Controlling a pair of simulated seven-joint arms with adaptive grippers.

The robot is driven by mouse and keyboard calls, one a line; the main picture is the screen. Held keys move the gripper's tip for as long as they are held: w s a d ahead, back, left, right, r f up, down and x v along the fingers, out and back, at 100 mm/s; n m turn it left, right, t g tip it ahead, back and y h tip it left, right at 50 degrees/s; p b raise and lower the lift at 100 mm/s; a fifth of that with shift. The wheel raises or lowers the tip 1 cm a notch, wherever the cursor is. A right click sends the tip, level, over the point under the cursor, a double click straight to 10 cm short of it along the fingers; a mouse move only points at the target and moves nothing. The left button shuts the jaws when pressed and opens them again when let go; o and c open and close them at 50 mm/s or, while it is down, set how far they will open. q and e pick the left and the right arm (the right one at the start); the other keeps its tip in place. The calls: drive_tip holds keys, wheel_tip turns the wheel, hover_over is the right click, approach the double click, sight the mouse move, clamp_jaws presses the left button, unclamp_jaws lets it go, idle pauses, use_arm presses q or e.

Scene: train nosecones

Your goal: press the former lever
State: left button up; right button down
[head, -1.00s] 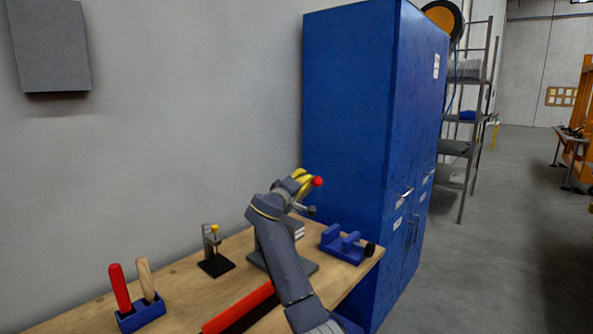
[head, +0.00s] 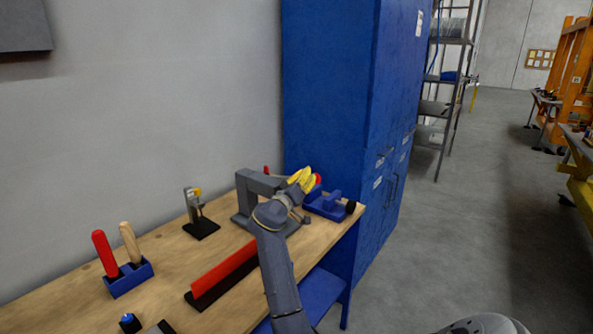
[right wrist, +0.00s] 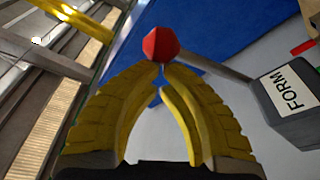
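The former is a grey press frame (head: 249,190) on the wooden bench, partly hidden behind my right arm. In the right wrist view its grey block (right wrist: 297,98) carries a "FORM" label. A lever rod runs from this block to a red knob (right wrist: 160,44). The knob also shows in the head view (head: 318,179). My right gripper (head: 307,178) has yellow fingers, and their tips (right wrist: 162,68) are together right at the knob. The knob appears just beyond the tips, not between them; contact cannot be told for certain. My left gripper is not in view.
On the bench are a blue vise (head: 325,204), a small clamp stand (head: 199,213), a red bar tool (head: 222,272) and a blue holder (head: 129,279) with red and wooden handles. A tall blue cabinet (head: 335,90) stands behind the bench's right end. Open floor lies right.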

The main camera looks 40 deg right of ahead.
drive_tip(key=shift+s+d+f, duration=0.1)
drive_tip(key=shift+s+f, duration=0.05)
drive_tip(key=shift+f, duration=0.05)
idle(0.4)
drive_tip(key=s+a+r, duration=0.1)
drive_tip(key=a, duration=1)
drive_tip(key=shift+s+a+r, duration=0.15)
drive_tip(key=shift+a, duration=0.2)
